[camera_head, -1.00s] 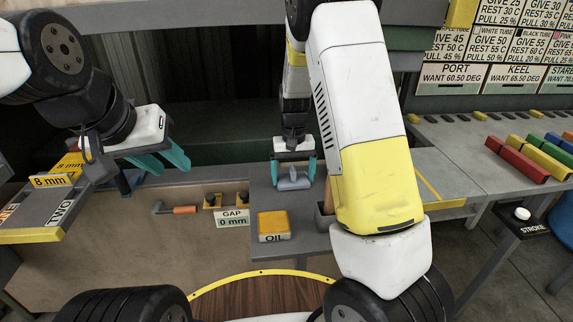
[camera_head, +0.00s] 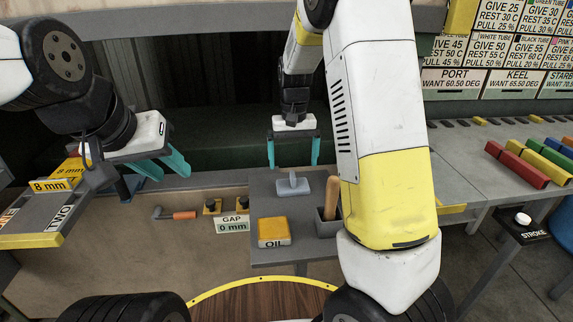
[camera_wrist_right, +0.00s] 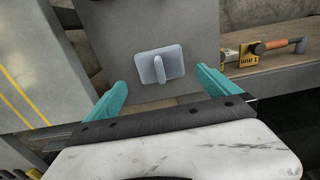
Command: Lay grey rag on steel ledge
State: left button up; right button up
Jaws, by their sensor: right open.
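The grey rag (camera_head: 292,185), a flat pale blue-grey piece with a raised ridge, lies on the grey steel ledge (camera_head: 268,188) near its back part. It also shows in the right wrist view (camera_wrist_right: 157,66), flat on the bare ledge (camera_wrist_right: 190,30). My right gripper (camera_head: 293,164) is open and empty just above and behind the rag, with its teal fingers apart on either side and clear of it. My left gripper (camera_head: 163,168) is open and empty at the left, above the bench edge.
A yellow oil block (camera_head: 273,231) and a grey holder (camera_head: 327,224) with a wooden handle stand on the ledge's front. A gap sign (camera_head: 232,225) and an orange-handled tool (camera_head: 184,215) are to the left. Coloured bars (camera_head: 520,165) lie far right.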

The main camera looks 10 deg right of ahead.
aim_at(294, 175)
notch_tip(294, 175, up, 4)
jog(key=shift+f, duration=0.15)
jog(key=s+d+r+t+y, duration=0.1)
jog(key=s+r+t, duration=0.2)
jog(key=s, duration=0.9)
jog(key=s+d+r+t+y, duration=0.1)
jog(key=s+r+t, duration=0.2)
jog(key=s+r, duration=0.5)
jog(key=s, duration=0.4)
jog(key=shift+d+r+n, duration=0.3)
jog(key=shift+d+r, duration=0.05)
jog(key=shift+r, duration=0.05)
